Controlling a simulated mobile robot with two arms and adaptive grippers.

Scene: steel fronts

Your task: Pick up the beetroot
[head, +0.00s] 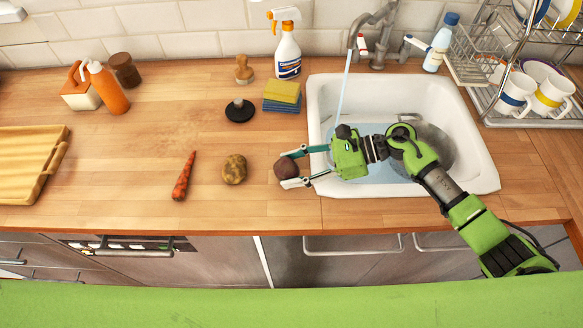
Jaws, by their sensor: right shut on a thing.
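The beetroot (285,169) is a small dark reddish-brown ball at the left side of the sink, over the wooden counter. My right gripper (290,169) reaches in from the right across the sink, and its two fingers are closed around the beetroot. I cannot tell whether the beetroot still touches the counter. My left gripper does not show.
A potato (234,169) and a carrot (184,176) lie to the left on the counter (110,180). The sink (470,170) holds water, with the tap (377,40) running. Sponges (282,96), a spray bottle (287,50) and a dish rack (500,100) stand behind. A cutting board (28,160) lies far left.

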